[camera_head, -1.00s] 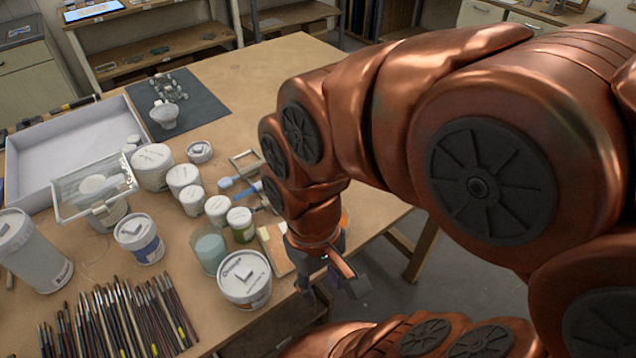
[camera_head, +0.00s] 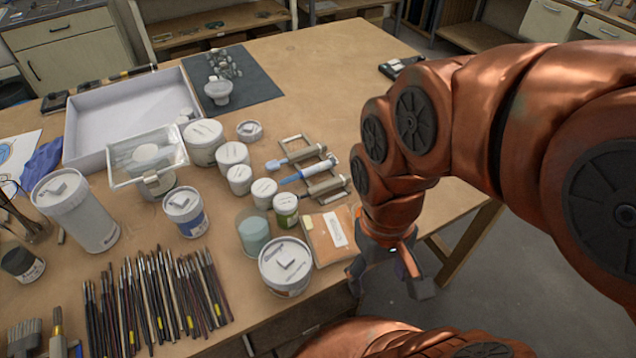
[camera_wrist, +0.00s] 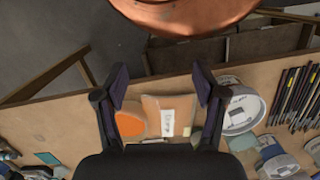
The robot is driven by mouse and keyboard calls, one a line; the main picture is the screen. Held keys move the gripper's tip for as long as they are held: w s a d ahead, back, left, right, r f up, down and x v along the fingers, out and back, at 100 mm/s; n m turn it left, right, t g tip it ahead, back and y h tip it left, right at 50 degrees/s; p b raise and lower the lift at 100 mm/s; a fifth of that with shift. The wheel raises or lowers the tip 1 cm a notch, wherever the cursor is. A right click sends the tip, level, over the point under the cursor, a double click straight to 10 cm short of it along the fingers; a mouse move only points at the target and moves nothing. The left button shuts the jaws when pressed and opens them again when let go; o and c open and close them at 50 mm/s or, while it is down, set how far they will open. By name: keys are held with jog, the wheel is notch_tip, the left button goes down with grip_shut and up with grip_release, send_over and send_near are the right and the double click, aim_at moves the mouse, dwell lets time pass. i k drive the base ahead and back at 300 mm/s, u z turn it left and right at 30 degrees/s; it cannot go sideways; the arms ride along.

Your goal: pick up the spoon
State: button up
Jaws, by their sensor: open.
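I cannot make out a spoon for certain in either view. A blue-handled tool (camera_head: 304,172) lies on a small wooden rack near the table's middle, but its end is too small to identify. My gripper (camera_head: 388,286) hangs at the table's right edge, beside an orange packet with a white label (camera_head: 327,238). In the wrist view my gripper (camera_wrist: 160,88) has its two fingers spread apart with nothing between them. That view looks over the table edge, with the packet (camera_wrist: 158,116) and an orange round patch (camera_wrist: 129,124) behind the fingers.
White tubs (camera_head: 286,265) and jars crowd the table left of my gripper. Several brushes (camera_head: 155,300) lie at the front. A large grey tray (camera_head: 82,140) and a dark mat (camera_head: 245,88) lie farther back. The table's back right (camera_head: 330,75) is mostly clear.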

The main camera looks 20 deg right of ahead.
aim_at(319, 189)
jog(key=u, duration=2.5)
jog(key=k, duration=1.05)
jog(key=z, duration=0.35)
